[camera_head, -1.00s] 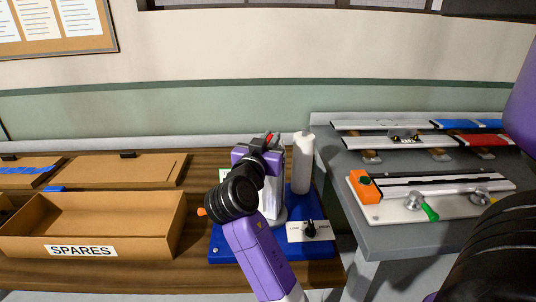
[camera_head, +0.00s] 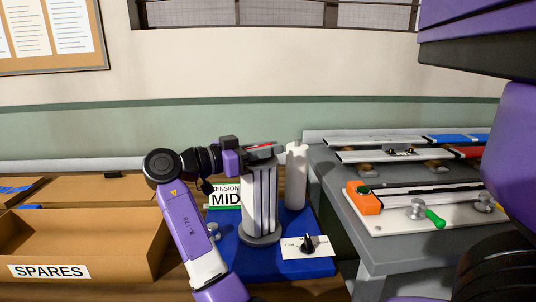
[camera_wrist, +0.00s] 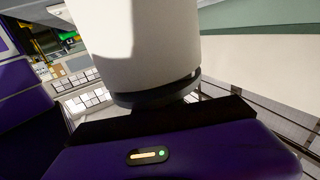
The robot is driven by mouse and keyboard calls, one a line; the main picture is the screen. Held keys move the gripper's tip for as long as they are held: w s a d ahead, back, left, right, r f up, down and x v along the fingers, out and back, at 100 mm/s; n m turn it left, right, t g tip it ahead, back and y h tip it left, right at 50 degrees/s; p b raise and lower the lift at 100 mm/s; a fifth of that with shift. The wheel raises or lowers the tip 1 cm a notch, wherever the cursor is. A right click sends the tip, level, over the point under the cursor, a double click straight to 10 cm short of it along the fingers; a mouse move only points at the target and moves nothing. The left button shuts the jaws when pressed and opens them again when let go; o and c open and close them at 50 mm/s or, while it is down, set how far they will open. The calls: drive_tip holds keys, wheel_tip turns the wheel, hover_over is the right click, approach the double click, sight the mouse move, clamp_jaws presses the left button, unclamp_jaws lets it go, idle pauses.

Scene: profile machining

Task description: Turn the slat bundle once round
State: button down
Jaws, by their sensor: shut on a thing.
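The slat bundle (camera_head: 261,203) is a set of upright pale slats on a round grey base, standing on a blue board (camera_head: 240,257). My gripper (camera_head: 264,153) comes in from the left at the bundle's top in the head view. It is shut there, with a small red part showing by the fingers. The exact contact is partly hidden by the fingers. The wrist view shows my purple gripper housing, with a large white round body close above it; I cannot tell which object that is.
A white roll (camera_head: 296,178) stands upright just right of the bundle. A knob plate (camera_head: 306,246) is at the board's front, and a MID sign (camera_head: 225,197) behind left. A SPARES box (camera_head: 50,271) is left; a grey bench (camera_head: 385,238) with profiles is right.

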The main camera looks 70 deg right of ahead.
drive_tip(key=shift+s+f+m+g+y, duration=0.25)
drive_tip(key=shift+m+g+y, duration=0.15)
drive_tip(key=shift+y, duration=0.1)
drive_tip(key=c, duration=1.4)
unclamp_jaws()
drive_tip(key=shift+w, duration=0.1)
drive_tip(key=shift+c, duration=0.2)
drive_tip(key=shift+r, duration=0.1)
drive_tip(key=shift+w+a, duration=0.1)
drive_tip(key=shift+w+a+r, duration=0.1)
drive_tip(key=shift+w+a, duration=0.15)
drive_tip(key=shift+w, duration=0.05)
drive_tip(key=v, duration=0.6)
drive_tip(key=shift+w+a, duration=0.25)
drive_tip(key=shift+a, duration=0.05)
